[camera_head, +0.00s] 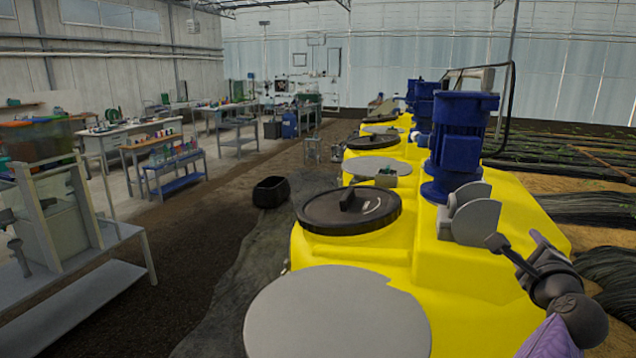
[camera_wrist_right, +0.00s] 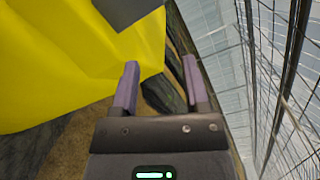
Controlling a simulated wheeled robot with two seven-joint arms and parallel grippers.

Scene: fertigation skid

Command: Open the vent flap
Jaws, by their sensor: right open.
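Two rounded grey plates (camera_head: 472,218), which look like the vent flap, stand upright on the yellow tank beside the blue motor. I cannot tell whether the flap is open or shut. My right gripper (camera_head: 517,243) comes in from the lower right, open and empty. Its fingers point toward the plates and appear apart from them. In the right wrist view, the gripper (camera_wrist_right: 160,66) shows two spread purple fingers with nothing between them. A grey plate edge (camera_wrist_right: 127,10) shows at the top there, beyond the fingertips. My left gripper is not in view.
The yellow tank (camera_head: 385,252) fills the front, with a black round lid (camera_head: 345,222) and a large grey disc (camera_head: 335,322). A tall blue motor (camera_head: 460,135) stands just behind the plates. A black tub (camera_head: 271,191) sits on the floor at left.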

